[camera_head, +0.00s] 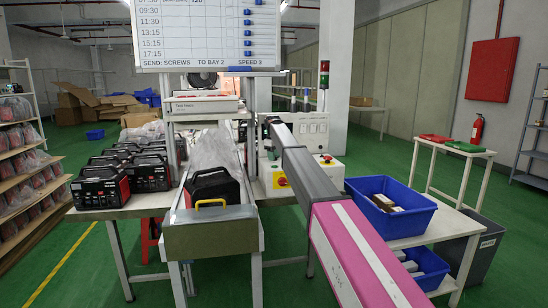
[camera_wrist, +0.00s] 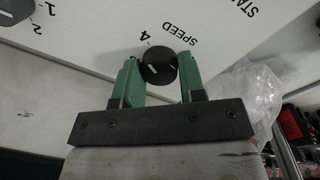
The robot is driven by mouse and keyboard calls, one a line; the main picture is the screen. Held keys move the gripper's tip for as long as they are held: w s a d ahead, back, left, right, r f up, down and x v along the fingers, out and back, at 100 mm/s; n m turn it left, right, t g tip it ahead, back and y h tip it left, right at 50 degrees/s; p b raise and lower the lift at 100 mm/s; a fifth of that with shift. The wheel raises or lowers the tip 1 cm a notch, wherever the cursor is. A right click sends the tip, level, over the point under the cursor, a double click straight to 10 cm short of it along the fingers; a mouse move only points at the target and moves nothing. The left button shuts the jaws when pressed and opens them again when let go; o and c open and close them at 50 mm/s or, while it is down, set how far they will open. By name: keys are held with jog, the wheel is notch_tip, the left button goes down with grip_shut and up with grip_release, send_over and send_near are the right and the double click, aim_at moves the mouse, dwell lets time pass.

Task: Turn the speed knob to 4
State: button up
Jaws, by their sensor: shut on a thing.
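The speed knob (camera_wrist: 158,72) is round and black with a white line on its face. It sits on a white panel (camera_wrist: 100,35) below the printed word SPEED, with a 4 beside its upper left edge. My gripper (camera_wrist: 160,62) has its two green fingers on either side of the knob, shut on it. The white line lies toward the knob's left side; which number it points at I cannot tell for sure. In the head view my arm hides the knob, and the control box (camera_head: 312,124) shows to its right.
Another black knob (camera_wrist: 12,10), with 1 and 2 beside it, is at the wrist view's upper left. A whiteboard (camera_head: 205,30) reads SPEED 3. A conveyor (camera_head: 212,212) carries a black box (camera_head: 212,187). A blue bin (camera_head: 385,225) stands at right.

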jog(key=o, duration=0.9)
jog(key=r, duration=1)
jog(key=shift+s+a+r, duration=0.15)
jog(key=shift+s+r, duration=0.1)
jog(key=shift+r, duration=0.15)
jog(key=shift+s, duration=0.1)
